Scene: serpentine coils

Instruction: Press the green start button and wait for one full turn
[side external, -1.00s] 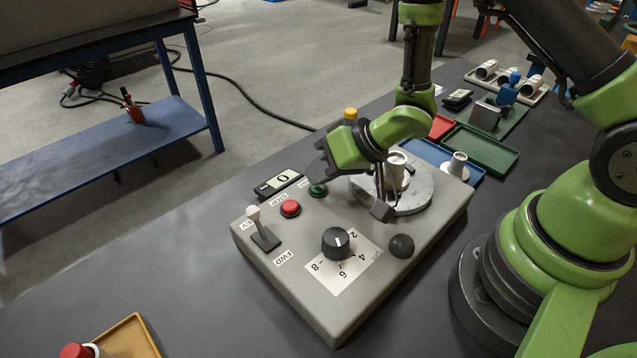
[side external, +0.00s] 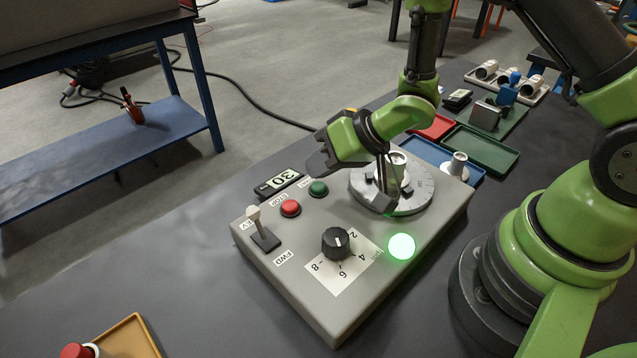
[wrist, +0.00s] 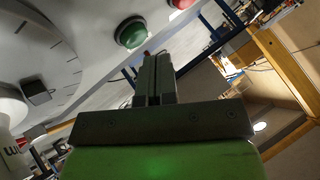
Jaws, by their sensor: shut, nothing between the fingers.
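The green start button (side external: 318,188) is on the grey control box (side external: 300,290), beside the red stop button (side external: 290,208). It also shows in the wrist view (wrist: 131,32). My gripper (side external: 318,166) is shut and empty, a little above the green button and apart from it. In the wrist view its closed fingers (wrist: 155,65) point up the picture, just below the button. The round turntable (side external: 424,188) with a white fitting is right of the button, partly hidden by my wrist. The lamp (side external: 401,246) glows green. The display (side external: 281,182) reads 30.
A black knob (side external: 336,242) and a lever switch (side external: 262,232) stand up from the box's front part. Blue, red and green trays (side external: 480,150) lie behind the turntable. A tan tray (side external: 125,338) is at the lower left.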

